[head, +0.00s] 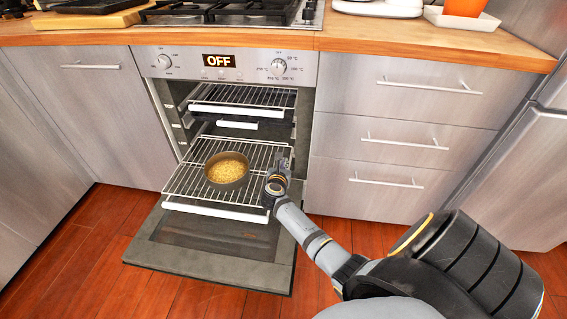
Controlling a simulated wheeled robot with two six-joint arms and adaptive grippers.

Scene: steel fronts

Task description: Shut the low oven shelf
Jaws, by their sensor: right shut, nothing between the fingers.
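The low oven shelf (179,186) is a wire rack pulled out of the oven, with a white bar (215,211) along its front edge. A dark round pan with yellow contents (227,170) sits on it. My right gripper (281,165) is shut and empty at the shelf's right front corner; I cannot tell whether it touches the rack. The oven door (215,262) hangs open, lowered below the shelf. My left gripper is not in view.
An upper rack with a white front bar (237,111) is inside the oven above the low shelf. Steel drawers (400,130) with bar handles stand to the right. A wooden counter (420,46) runs above. The red wood floor in front is clear.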

